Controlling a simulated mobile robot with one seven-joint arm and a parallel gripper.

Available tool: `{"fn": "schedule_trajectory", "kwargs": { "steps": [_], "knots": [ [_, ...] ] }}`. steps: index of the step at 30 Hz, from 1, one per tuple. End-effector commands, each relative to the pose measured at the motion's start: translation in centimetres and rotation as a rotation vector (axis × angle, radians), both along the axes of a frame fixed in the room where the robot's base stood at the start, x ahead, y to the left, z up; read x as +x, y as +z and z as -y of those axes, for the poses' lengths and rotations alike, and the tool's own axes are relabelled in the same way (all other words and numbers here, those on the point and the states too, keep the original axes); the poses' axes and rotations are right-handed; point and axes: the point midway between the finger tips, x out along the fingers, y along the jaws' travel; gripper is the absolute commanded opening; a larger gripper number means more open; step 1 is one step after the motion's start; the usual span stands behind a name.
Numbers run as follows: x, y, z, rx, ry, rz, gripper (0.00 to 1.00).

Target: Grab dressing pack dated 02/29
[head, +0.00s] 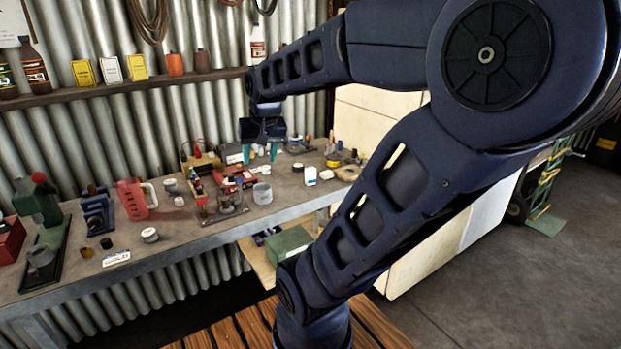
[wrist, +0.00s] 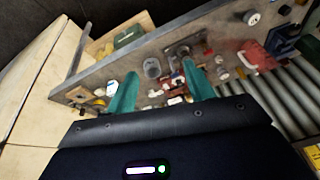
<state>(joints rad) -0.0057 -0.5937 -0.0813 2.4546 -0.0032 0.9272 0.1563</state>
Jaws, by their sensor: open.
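No dressing pack can be picked out for sure, and no date is legible. Flat packets stand upright on the wall shelf in the head view: a yellow packet (head: 82,73), a white packet (head: 111,69) and another yellow packet (head: 138,67). A yellow item (wrist: 313,156) also shows at the right edge of the wrist view. My gripper (head: 260,153) is over the back of the workbench, right of the packets and well apart from them. Its teal fingers, also in the wrist view (wrist: 160,72), are spread with nothing seen between them.
The workbench (head: 215,232) is crowded: a red jug (head: 135,199), a grey cup (head: 262,193), a green machine (head: 40,205) and several small items. Bottles (head: 33,66) and an orange container (head: 175,64) share the shelf (head: 120,87). A green box (head: 288,244) sits below the bench.

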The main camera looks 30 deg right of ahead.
Motion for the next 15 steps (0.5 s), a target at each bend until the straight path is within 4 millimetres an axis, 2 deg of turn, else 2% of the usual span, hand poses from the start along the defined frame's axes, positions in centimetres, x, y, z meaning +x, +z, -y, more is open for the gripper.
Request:
{"fn": "schedule_trajectory", "kwargs": {
  "steps": [3,8,15],
  "knots": [
    [2.9,-0.3,1.6,0.039,-0.102,-0.03,0.53],
    [6.5,-1.0,4.0,0.082,-0.247,-0.062,0.53],
    [11.8,-2.9,8.1,0.123,-0.469,-0.107,0.53]
  ]
}}
